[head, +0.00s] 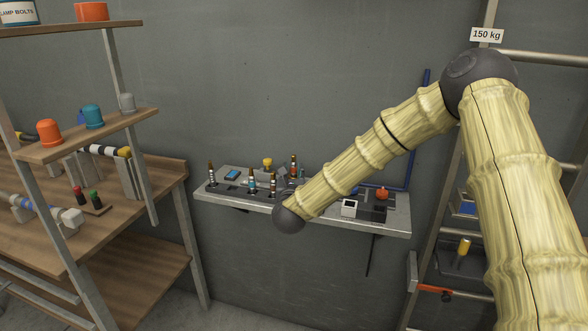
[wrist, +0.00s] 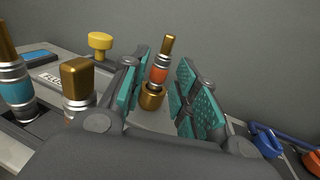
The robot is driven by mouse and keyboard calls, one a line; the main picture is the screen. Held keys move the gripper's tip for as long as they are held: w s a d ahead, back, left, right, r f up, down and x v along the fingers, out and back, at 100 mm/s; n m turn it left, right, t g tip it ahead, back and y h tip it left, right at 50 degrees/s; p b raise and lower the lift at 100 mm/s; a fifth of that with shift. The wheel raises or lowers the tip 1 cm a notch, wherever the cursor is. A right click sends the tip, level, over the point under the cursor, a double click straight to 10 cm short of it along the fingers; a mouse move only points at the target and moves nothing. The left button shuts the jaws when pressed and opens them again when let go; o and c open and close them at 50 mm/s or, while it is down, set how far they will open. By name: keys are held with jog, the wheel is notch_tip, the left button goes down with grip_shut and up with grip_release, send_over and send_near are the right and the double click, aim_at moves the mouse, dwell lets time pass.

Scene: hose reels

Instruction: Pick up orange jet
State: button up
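The orange jet (wrist: 158,75) has a brass tip, an orange band and silver rings. It stands upright in a brass socket (wrist: 151,97) in the wrist view. My gripper (wrist: 167,75) is open, its teal-padded fingers on either side of the jet in the picture, with gaps showing. I cannot tell how far the jet is from the fingertips in depth. In the head view a jet with an orange-red band (head: 293,167) stands at the back of the grey shelf (head: 325,212). My arm hides most of the gripper there.
Other brass-tipped jets, one with a blue band (wrist: 17,92) and one close by (wrist: 77,85), stand left of my gripper. A yellow knob (wrist: 100,43) is behind them. A blue-handled item (wrist: 265,140) lies at right. A wooden rack (head: 90,140) stands left.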

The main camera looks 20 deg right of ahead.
aim_at(294, 168)
jog(key=shift+w+d+r, duration=0.1)
jog(key=shift+w+d, duration=0.15)
jog(key=shift+w, duration=0.2)
jog(key=shift+f+p+x, duration=0.15)
jog(key=shift+p+x, duration=0.2)
jog(key=shift+x, duration=0.65)
jog(key=shift+f+p+x, duration=0.15)
jog(key=shift+p+x, duration=0.2)
jog(key=shift+x, duration=0.65)
grip_shut()
